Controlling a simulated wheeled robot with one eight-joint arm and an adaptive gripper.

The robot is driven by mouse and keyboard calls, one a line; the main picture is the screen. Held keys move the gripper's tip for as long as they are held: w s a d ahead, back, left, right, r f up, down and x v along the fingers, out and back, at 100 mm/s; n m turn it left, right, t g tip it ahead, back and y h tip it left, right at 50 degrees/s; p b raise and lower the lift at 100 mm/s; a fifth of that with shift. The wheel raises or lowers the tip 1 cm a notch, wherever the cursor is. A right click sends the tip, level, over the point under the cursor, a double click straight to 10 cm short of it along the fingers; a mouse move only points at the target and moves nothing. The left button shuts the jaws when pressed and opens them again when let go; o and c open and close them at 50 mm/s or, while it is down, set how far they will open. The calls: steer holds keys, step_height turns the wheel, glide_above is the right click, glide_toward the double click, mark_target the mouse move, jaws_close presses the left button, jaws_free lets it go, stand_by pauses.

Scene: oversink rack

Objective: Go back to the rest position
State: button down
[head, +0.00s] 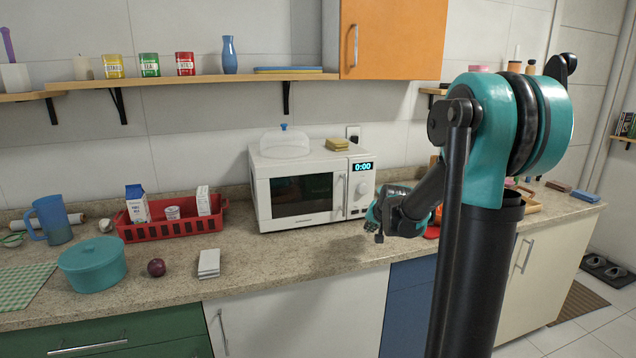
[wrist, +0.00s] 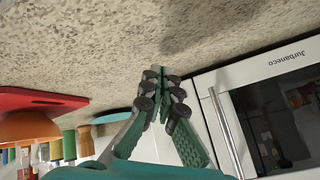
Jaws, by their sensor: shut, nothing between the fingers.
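My gripper (wrist: 157,72) shows in the wrist view with its green and grey fingers together, shut and empty. In the head view my gripper (head: 376,232) hangs over the counter just right of the white microwave (head: 270,193), in front of its right side. My teal and black arm fills the right part of the head view and hides some of the counter behind it. In the wrist view the microwave (wrist: 262,120) lies to the right of the fingers, and I cannot tell the exact gap.
On the counter (head: 150,290) stand a red crate (head: 165,232), a teal pot (head: 92,266), a blue pitcher (head: 52,222), a plum-coloured ball (head: 156,267) and a grey-white block (head: 209,263). An orange cabinet (head: 392,38) hangs above. A shelf (head: 190,83) holds tins. The front counter before the microwave is clear.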

steer(key=s+d+f+n+g, duration=0.1)
steer(key=s+f, duration=0.2)
steer(key=s, duration=0.8)
steer(key=s+d+f+n+g+h, duration=0.1)
steer(key=s+f, duration=0.3)
steer(key=s, duration=0.8)
steer(key=s+f+n+g, duration=0.2)
steer(key=s+f, duration=0.1)
steer(key=s, duration=0.8)
steer(key=shift+s+d+f+h, duration=0.3)
steer(key=shift+s+d, duration=0.1)
